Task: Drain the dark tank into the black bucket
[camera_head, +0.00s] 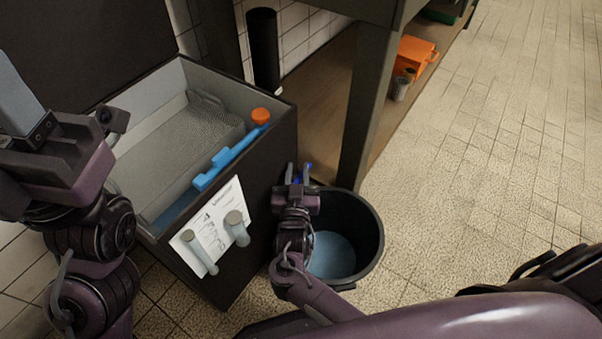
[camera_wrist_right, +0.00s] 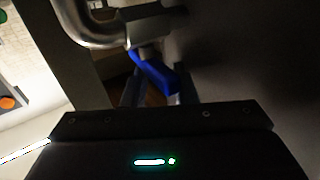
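The dark tank (camera_head: 262,165) is open on top and light grey inside, with a mesh insert. The black bucket (camera_head: 375,225) stands on the floor against its right side; a pale blue round surface, seemingly water, shows low inside it. My right gripper (camera_head: 298,174) is above the bucket's near-left rim, beside the tank wall. The blue valve handle (camera_wrist_right: 157,74) is on a metal elbow pipe (camera_wrist_right: 98,25) and sits between its two parted fingers; firm contact is not clear. My left gripper (camera_head: 18,100) is at the far left, by the tank; its finger gap is hidden.
A table leg (camera_head: 362,110) stands behind the bucket. Floor to the right is clear.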

